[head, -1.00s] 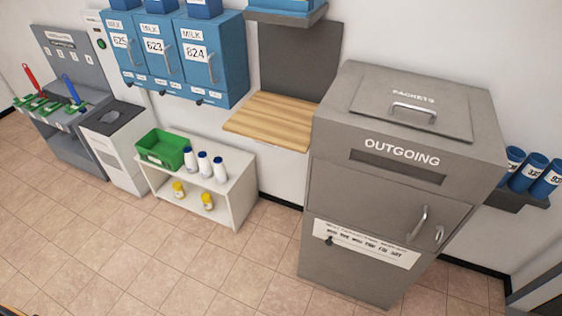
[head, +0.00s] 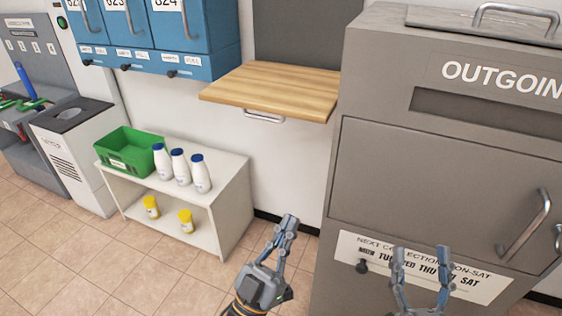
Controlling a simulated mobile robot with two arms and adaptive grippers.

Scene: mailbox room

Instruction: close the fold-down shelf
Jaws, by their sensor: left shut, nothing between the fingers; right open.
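The fold-down shelf (head: 272,88) is a wooden board that stands out level from a grey back panel (head: 308,38) on the wall. A metal handle (head: 264,117) shows under its front edge. My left gripper (head: 290,222) is shut and empty, below the shelf and apart from it, over the floor in the picture. My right gripper (head: 421,254) is open and empty, low in front of the grey outgoing box (head: 440,170). Neither gripper touches the shelf.
The outgoing box stands close to the shelf's right. Blue milk lockers (head: 160,65) hang to its left. Tiled floor (head: 160,275) is clear in front.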

